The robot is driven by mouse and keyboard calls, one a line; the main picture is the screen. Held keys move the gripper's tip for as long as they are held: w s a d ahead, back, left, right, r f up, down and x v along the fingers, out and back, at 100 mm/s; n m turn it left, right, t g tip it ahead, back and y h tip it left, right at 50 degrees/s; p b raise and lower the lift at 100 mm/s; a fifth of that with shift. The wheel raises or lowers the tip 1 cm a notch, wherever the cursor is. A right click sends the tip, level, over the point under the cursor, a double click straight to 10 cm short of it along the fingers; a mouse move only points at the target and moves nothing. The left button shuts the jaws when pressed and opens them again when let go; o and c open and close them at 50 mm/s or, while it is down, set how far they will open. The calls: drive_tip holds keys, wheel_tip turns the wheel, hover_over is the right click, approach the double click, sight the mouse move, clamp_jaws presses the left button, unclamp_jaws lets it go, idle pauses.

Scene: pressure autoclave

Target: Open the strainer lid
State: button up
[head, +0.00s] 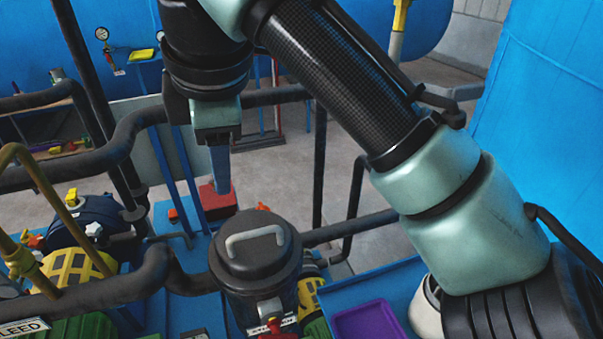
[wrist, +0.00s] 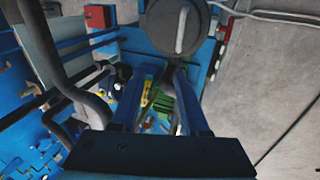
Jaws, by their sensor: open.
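The strainer is a dark upright cylinder with a round dark lid (head: 262,262) on top, which looks closed. A light grey bar handle (head: 255,238) arches over the lid. In the wrist view the lid (wrist: 155,28) and its handle (wrist: 181,28) show at the top, beyond my fingertips. My gripper (head: 221,180) hangs above and behind the lid in the head view, fingers pointing down. In the wrist view my gripper (wrist: 165,72) has its two blue fingers apart with nothing held between them. It appears clear of the handle.
Dark pipes (head: 120,150) run left of and behind the strainer. A red part (head: 217,202) is behind it, near my fingers. A purple tray (head: 368,321) lies on blue surface at the right. A yellow-striped part (head: 75,272) is at the left.

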sight(256, 231)
drive_tip(key=shift+g+h, duration=0.6)
drive_tip(key=d+f+p, duration=0.1)
drive_tip(key=f, duration=0.3)
drive_tip(key=w+f+p, duration=0.1)
drive_tip(key=f, duration=0.3)
drive_tip(key=d+f, duration=0.1)
drive_tip(key=f, duration=0.3)
drive_tip(key=shift+w+d+f+p, duration=0.3)
drive_tip(key=shift+w+f+p, duration=0.05)
drive_tip(key=shift+p, duration=0.05)
drive_tip(key=shift+c, duration=0.3)
clamp_jaws()
